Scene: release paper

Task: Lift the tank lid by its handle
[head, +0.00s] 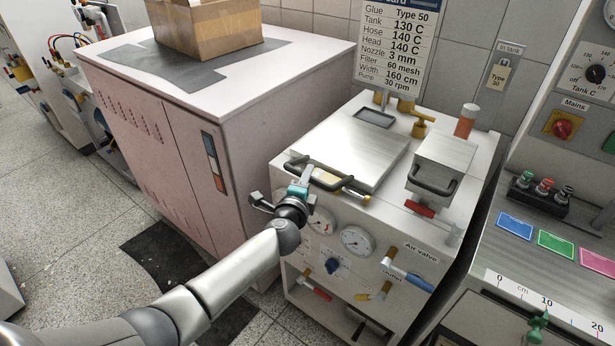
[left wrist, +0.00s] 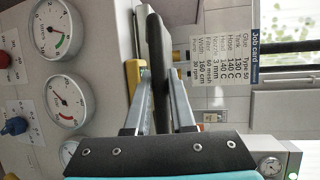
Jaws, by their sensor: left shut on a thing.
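The tank lid (head: 362,140) is a flat brushed-steel plate on top of the white glue machine and appears to lie closed. Its black bar handle (head: 338,183) runs along the lid's front edge. My left gripper (head: 308,178) is at the left part of this handle, shut on it. In the left wrist view the black handle (left wrist: 158,50) stands between the two grey fingers of my left gripper (left wrist: 158,95). The gripper covers part of the handle in the head view. My right gripper is not in view.
A smaller lid (head: 447,150) with its own black handle (head: 432,182) sits to the right. Pressure gauges (head: 356,240) and valves are on the front panel below my gripper. A pink cabinet (head: 150,130) with a cardboard box (head: 215,30) stands left. A job card (head: 398,45) hangs behind.

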